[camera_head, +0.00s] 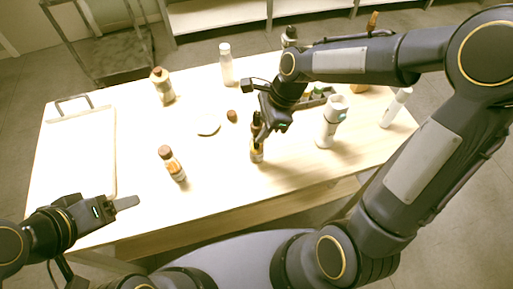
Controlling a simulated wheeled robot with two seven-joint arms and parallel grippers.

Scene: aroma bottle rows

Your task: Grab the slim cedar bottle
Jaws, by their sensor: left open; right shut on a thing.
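A slim dark bottle with an orange-brown label (257,153) stands near the front middle of the table (225,180). My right gripper (259,134) is shut on it from above and behind, and hides part of its upper half. Its base looks to be on or just above the table; I cannot tell which. I cannot read its label to confirm it is cedar. A similar amber bottle with a brown cap (173,164) stands to the left, apart from it. My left gripper (128,203) is open and empty at the table's front left.
A white tray (77,150) lies at the left. A brown-capped bottle (162,87) and a white bottle (226,66) stand at the back. A white dish (207,125) is mid-table. A white dispenser (328,122) and a slim white bottle (394,108) stand at the right.

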